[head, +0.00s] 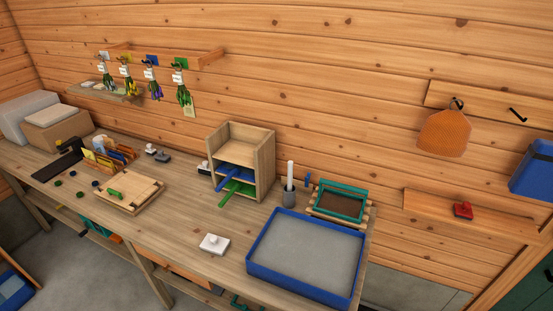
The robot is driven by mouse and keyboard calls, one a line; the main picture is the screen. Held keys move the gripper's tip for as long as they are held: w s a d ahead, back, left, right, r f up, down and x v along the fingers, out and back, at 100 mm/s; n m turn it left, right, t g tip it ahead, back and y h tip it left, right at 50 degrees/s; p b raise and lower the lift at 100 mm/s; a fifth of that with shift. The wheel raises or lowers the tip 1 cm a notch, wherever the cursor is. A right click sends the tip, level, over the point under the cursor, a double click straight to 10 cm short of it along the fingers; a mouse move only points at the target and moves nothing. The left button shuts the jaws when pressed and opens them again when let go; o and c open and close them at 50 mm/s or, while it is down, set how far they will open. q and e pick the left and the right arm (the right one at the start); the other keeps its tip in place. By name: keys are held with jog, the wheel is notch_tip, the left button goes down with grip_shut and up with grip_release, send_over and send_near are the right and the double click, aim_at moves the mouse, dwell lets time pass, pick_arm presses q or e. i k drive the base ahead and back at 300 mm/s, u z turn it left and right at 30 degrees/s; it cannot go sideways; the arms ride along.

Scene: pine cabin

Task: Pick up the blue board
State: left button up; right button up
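A blue board (229,170) sits in the lower part of an open wooden shelf box (251,145) on the workbench. Its blue handle-like end sticks out of the front, toward the lower left. A green board (235,189) sits in the slot just below it, with its own end sticking out. The inner parts of both boards are partly hidden by the box. Neither my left gripper nor my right gripper is in view.
A blue-rimmed tray (250,266) and a white block (214,244) are on the bench in front. A grey cup (289,196) stands right of the box. A wooden press or frame (148,190) lies to the left. Bare bench (180,225) is in front of the box.

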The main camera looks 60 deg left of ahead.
aim_at(230, 169)
jog(key=i, duration=0.3)
jog(key=u, duration=2.95)
